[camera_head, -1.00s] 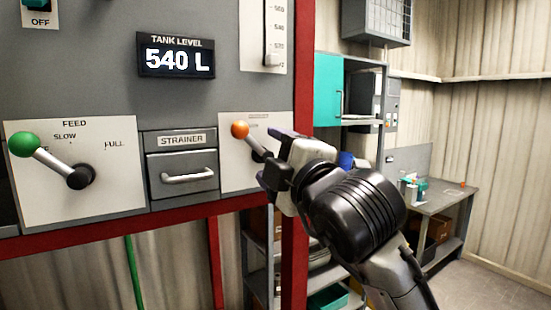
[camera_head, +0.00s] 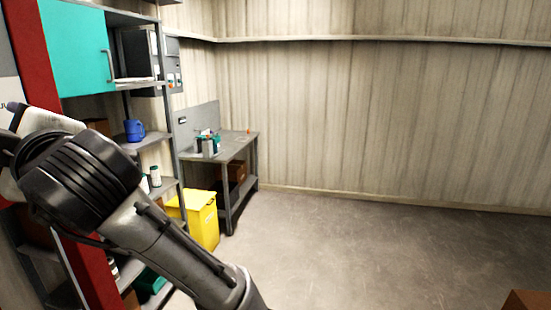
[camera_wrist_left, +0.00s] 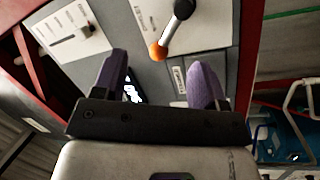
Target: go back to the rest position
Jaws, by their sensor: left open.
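My left gripper (camera_wrist_left: 160,68) is open, its two purple fingers spread with nothing between them. In the left wrist view the orange-knobbed lever (camera_wrist_left: 160,48) stands just beyond the fingertips, near the gap; it looks apart from both fingers. The grey control panel (camera_wrist_left: 118,28) with the lit display lies behind. In the head view my arm reaches to the left edge, where the left gripper (camera_head: 8,122) is partly cut off by the frame. The levers are out of that view. My right gripper is not in view.
Beside my arm stand a red post (camera_head: 40,60), shelves with a blue jug (camera_head: 135,130), and a teal cabinet (camera_head: 76,45). A yellow bin (camera_head: 203,222) and workbench (camera_head: 238,143) are farther back. A brown box (camera_head: 524,301) shows at lower right. The middle floor is clear.

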